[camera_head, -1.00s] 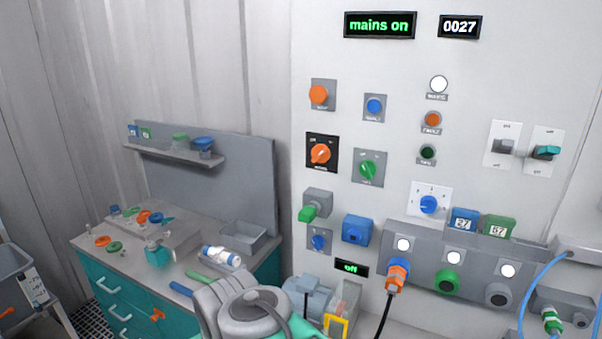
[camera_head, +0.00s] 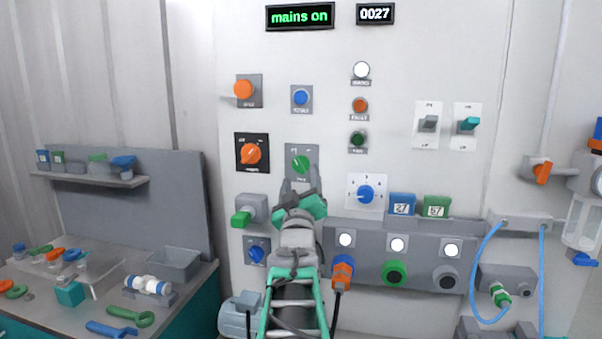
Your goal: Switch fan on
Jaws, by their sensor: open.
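The control panel (camera_head: 400,60) carries several switches, and their labels are too small to read, so I cannot tell which is the fan's. A green rotary knob (camera_head: 300,164) on a grey plate shows just above my gripper (camera_head: 299,187). My gripper is open and empty, its fingers pointing up toward that plate's lower part; I cannot tell if they touch it. An orange rotary knob (camera_head: 251,153) on a black plate is to the left. Two toggle switches, one grey (camera_head: 428,124) and one teal (camera_head: 468,124), are at the right.
Lamps and a blue dial (camera_head: 366,194) are right of my gripper. A grey socket box (camera_head: 420,235) juts out below, with an orange plug (camera_head: 342,270) and cable. A bench with tools (camera_head: 125,312) is at left. The mains display (camera_head: 300,16) reads "mains on".

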